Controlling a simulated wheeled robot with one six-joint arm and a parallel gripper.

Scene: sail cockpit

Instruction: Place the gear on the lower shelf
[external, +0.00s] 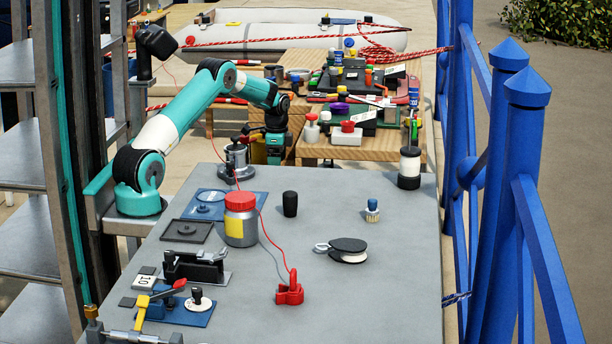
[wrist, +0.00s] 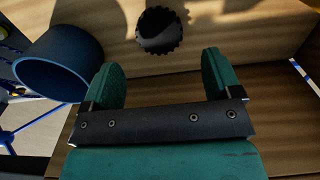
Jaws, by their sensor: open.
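In the wrist view, a dark toothed round piece, which looks like the gear (wrist: 162,46), is at the top centre against a pale wooden surface (wrist: 230,25). My gripper (wrist: 162,68) has its two green fingers wide apart with nothing between them. The gear is beyond the fingertips, roughly centred between them and apart from them. In the external view my gripper (external: 275,151) points down at the left side of the wooden stand (external: 310,62). I cannot make out the gear there. Which board is the lower shelf is not clear.
A dark blue cylinder (wrist: 57,70) stands close to the left finger in the wrist view. The wooden stand carries many tools and containers. The grey table (external: 390,270) holds a red-lidded jar (external: 240,222), a black-and-white reel (external: 348,250) and small parts. Blue railing (external: 517,170) runs along the right.

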